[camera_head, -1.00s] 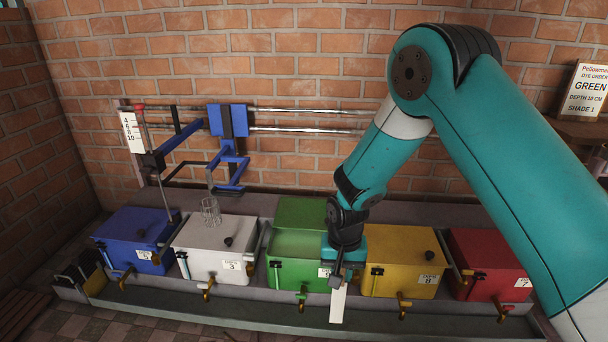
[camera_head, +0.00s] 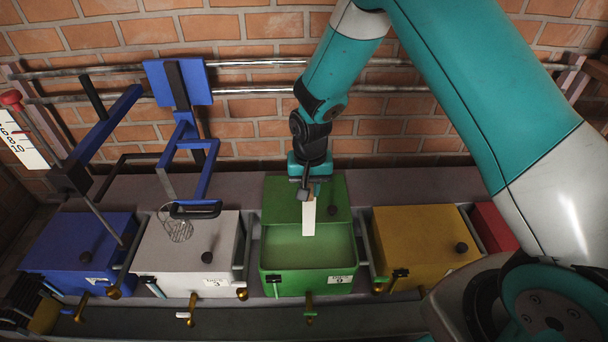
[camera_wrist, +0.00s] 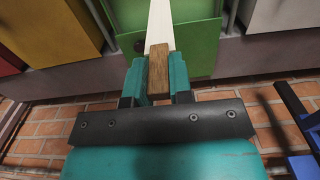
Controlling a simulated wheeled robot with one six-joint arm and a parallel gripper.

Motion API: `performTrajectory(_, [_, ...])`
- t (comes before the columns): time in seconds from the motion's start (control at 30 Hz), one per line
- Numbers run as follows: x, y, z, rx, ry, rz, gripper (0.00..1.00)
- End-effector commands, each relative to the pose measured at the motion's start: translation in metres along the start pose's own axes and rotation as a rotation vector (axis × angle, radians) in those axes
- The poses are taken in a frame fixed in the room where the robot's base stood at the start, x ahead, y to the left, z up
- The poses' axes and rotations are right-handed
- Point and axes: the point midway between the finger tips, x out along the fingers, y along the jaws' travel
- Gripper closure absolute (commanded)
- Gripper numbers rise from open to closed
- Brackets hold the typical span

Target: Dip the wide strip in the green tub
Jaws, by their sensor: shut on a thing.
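My gripper (camera_head: 306,188) is shut on the wooden handle (camera_wrist: 159,70) of a white strip (camera_head: 309,217). The strip hangs down from it over the open green tub (camera_head: 310,286), near the back of the opening. Its lower end shows against the pale green inside; I cannot tell whether it touches anything there. The green lid (camera_head: 280,197) stands raised behind the opening. In the wrist view, the strip (camera_wrist: 161,22) points away from my gripper (camera_wrist: 160,88), with green surfaces of the tub (camera_wrist: 198,38) behind it.
A white tub (camera_head: 185,255) and blue tub (camera_head: 75,250) are left, yellow (camera_head: 415,240) and red (camera_head: 493,228) right, all lidded. A blue-framed rack (camera_head: 190,150) hangs over the white tub. A wire basket (camera_head: 178,229) is beneath it. Metal rails (camera_head: 250,91) cross the wall.

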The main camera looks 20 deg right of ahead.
Motion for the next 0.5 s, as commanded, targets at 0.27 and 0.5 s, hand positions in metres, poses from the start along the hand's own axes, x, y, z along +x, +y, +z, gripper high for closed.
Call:
performTrajectory(0.27, [0.038, 0.001, 0.000, 0.002, -0.001, 0.000, 1.00])
performTrajectory(0.5, [0.069, 0.001, 0.000, 0.001, 0.000, 0.000, 1.00])
